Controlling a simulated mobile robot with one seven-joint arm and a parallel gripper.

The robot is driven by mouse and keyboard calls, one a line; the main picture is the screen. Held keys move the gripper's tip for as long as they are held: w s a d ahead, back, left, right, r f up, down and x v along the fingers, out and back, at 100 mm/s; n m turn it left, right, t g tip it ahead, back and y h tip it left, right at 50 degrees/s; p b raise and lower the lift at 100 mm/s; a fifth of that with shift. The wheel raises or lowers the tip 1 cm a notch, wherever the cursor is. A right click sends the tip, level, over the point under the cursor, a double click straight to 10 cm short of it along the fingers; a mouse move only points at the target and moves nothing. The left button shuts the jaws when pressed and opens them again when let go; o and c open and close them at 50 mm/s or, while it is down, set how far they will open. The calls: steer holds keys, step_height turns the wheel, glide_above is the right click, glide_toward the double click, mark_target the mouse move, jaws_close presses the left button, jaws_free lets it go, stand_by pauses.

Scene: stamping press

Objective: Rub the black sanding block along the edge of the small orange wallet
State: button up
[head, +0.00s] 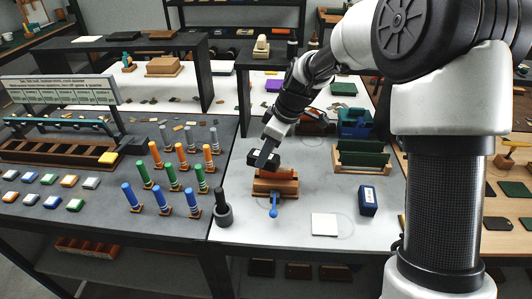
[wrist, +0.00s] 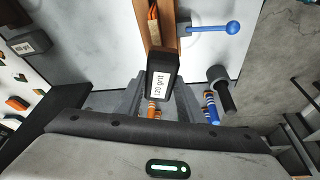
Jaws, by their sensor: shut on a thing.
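My gripper (head: 266,156) is shut on the black sanding block (wrist: 162,76), whose white label reads 120 grit. The block (head: 258,161) also shows in the head view, just above and behind the wooden clamp (head: 276,187). In the wrist view, a thin orange strip (wrist: 153,22), apparently the small wallet's edge, stands between the clamp's wooden jaws (wrist: 169,30). The block lies over the near end of the clamp there; I cannot tell whether it touches the wallet.
A blue-knobbed lever (head: 273,208) sticks out of the clamp's front. A dark cylindrical tool (head: 222,210) stands at left, a dark blue labelled block (head: 368,200) at right. A white square (head: 324,224) lies in front. Green panels in a wooden rack (head: 362,158) stand behind right.

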mark_target(279, 156)
steer(key=shift+f+b, duration=0.6)
steer(key=shift+b, duration=0.05)
stand_by(1.3)
steer(key=shift+d+b, duration=0.4)
steer(key=shift+d, duration=1.5)
steer(key=shift+d, duration=0.15)
steer(key=shift+d+b, duration=0.35)
steer(key=shift+d, duration=1.35)
steer(key=shift+a, duration=0.15)
steer(key=shift+a, duration=1.8)
steer(key=shift+a, duration=0.1)
